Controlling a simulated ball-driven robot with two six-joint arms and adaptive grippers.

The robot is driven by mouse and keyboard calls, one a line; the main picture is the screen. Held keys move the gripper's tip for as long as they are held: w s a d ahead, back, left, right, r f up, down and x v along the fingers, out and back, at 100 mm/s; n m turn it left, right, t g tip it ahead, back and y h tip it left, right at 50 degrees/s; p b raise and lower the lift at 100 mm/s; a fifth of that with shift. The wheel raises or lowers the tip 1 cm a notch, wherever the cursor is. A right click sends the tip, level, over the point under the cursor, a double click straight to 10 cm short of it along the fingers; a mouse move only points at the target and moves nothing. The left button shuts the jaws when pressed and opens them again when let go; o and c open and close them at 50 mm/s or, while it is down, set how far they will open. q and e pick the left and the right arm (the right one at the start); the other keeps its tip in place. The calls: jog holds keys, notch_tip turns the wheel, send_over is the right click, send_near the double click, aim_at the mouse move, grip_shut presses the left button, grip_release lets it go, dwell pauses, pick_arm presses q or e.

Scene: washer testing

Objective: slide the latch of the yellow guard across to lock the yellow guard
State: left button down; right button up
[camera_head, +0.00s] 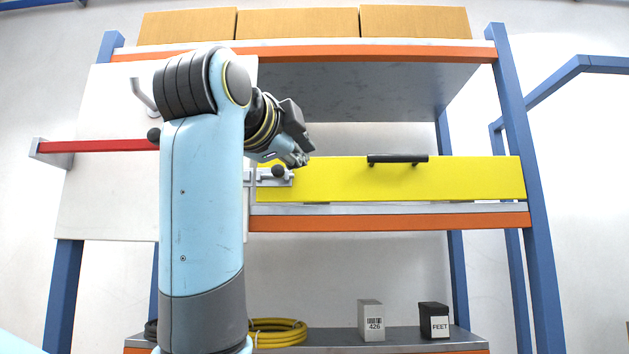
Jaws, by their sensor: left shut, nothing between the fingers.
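The yellow guard (450,180) is a long yellow panel with a black handle (398,159), set across the middle shelf of the rack. Its latch (272,175) is a small grey slide with a round black knob, at the guard's left end. My left gripper (300,160) is shut and empty, just above and slightly right of the knob. I cannot tell whether its fingertips touch the knob. My left arm hides the area left of the latch. My right gripper is not in view.
A white panel (105,200) with a red bar (100,146) stands at the left. Boxes (297,23) sit on the top shelf. The lower shelf holds a yellow hose (278,332), a grey box (371,318) and a black box (434,318). Space before the guard's right part is clear.

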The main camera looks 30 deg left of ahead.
aim_at(279, 167)
pick_arm(q)
jog(key=w+a+p, duration=0.4)
jog(key=w+a, duration=0.2)
jog(key=w, duration=0.1)
jog(key=shift+w+r+p, duration=0.3)
jog(key=shift+r, duration=0.05)
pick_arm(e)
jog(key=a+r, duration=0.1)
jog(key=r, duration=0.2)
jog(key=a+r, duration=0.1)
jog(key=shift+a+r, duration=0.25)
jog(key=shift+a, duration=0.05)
pick_arm(q)
jog(key=shift+a, duration=0.1)
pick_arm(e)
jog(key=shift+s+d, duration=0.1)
